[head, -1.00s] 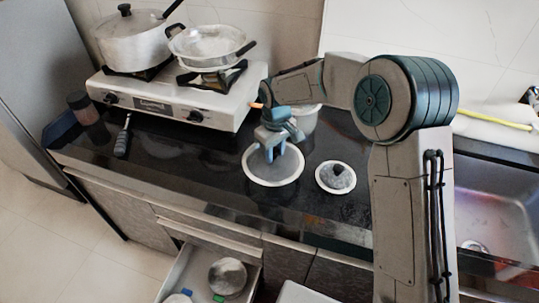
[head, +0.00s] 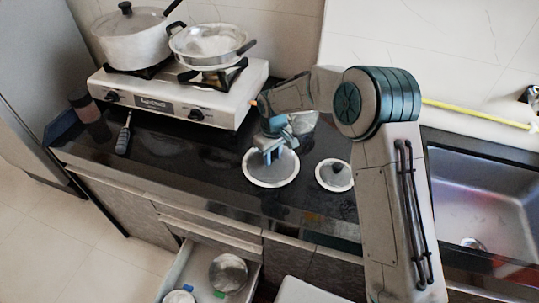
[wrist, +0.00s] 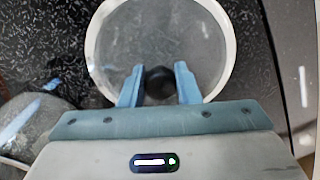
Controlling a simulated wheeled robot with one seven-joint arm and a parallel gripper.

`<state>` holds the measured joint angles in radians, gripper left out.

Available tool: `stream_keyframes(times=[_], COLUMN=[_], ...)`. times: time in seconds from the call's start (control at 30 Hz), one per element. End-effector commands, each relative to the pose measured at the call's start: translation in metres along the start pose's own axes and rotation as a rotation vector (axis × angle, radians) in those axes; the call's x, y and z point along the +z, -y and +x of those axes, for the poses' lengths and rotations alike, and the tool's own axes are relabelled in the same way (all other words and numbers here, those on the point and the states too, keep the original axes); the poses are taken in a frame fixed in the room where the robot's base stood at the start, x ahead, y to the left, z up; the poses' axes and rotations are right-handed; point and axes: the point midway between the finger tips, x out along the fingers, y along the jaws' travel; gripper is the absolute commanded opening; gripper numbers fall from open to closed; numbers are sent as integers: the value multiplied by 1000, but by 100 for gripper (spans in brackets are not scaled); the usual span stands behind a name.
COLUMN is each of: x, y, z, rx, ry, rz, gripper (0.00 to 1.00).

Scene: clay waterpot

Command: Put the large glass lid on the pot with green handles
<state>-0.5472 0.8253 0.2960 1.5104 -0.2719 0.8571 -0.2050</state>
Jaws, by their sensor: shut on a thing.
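The large glass lid (head: 284,178), a clear disc with a pale rim and a dark knob, is at the middle of the black counter. In the wrist view the lid (wrist: 205,50) is below my gripper, its black knob (wrist: 160,84) between the two blue fingers. My gripper (head: 273,157) is shut on this knob. I cannot tell if the lid is off the counter. A round metal pot (head: 228,272) sits in the open drawer, with a small green part (head: 219,294) at its front edge; this looks like the pot with green handles.
A smaller lid (head: 325,184) lies just right of the large one. A stove (head: 165,102) at the back left carries a lidded pot (head: 134,45) and a pan (head: 190,43). A grey pot (head: 305,122) stands behind my gripper. A sink (head: 490,195) is at the right.

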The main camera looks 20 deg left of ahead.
Motion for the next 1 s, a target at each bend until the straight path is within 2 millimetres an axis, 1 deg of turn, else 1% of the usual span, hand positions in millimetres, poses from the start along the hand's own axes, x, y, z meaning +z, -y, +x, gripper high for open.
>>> stream_keyframes(times=[0.03,0.07,0.1,0.13,0.43,0.57,0.67,0.77,0.83,0.9,1.0], x=[0,0,-1,-1,-1,-1,-2,2,6,6,5], y=[0,0,0,0,0,0,0,1,2,2,2], z=[3,3,2,2,2,-2,-19,-37,-51,-70,-93], rx=[0,0,0,0,0,1,1,2,2,2,2], ry=[0,1,1,1,1,0,-3,-3,-4,-4,-3], rz=[0,0,0,0,0,0,1,0,1,1,1], gripper=[0,35,46,51,51,51,51,51,51,51,51])
